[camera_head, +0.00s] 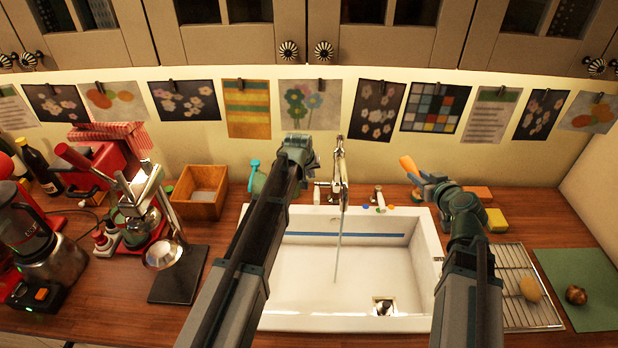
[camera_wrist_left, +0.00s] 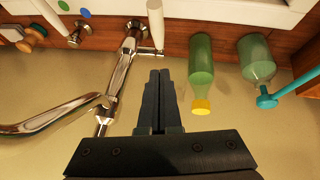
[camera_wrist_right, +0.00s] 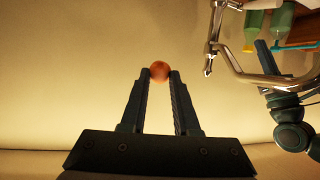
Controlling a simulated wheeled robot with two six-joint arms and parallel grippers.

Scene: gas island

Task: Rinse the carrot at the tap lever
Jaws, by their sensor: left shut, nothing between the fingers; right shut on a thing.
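The chrome tap (camera_head: 341,175) stands behind the sink, and a thin water stream (camera_head: 337,258) falls from it into the basin. A pale lever handle (camera_wrist_left: 155,24) on the tap's side shows in the left wrist view. My left gripper (camera_wrist_left: 159,74) is shut and empty, its tips just short of the handle; in the head view my wrist hides its fingers. My right gripper (camera_head: 421,180) is shut on the orange carrot (camera_head: 408,164), held up right of the tap and clear of the stream. In the right wrist view the carrot (camera_wrist_right: 160,71) shows end-on between the fingertips.
The white sink (camera_head: 300,318) has a wire rack (camera_head: 516,262) and a green mat (camera_head: 580,300) on its right. A wooden box (camera_head: 200,208) and a lever press (camera_head: 150,210) stand left. Green bottles (camera_wrist_left: 201,65) stand near my left gripper.

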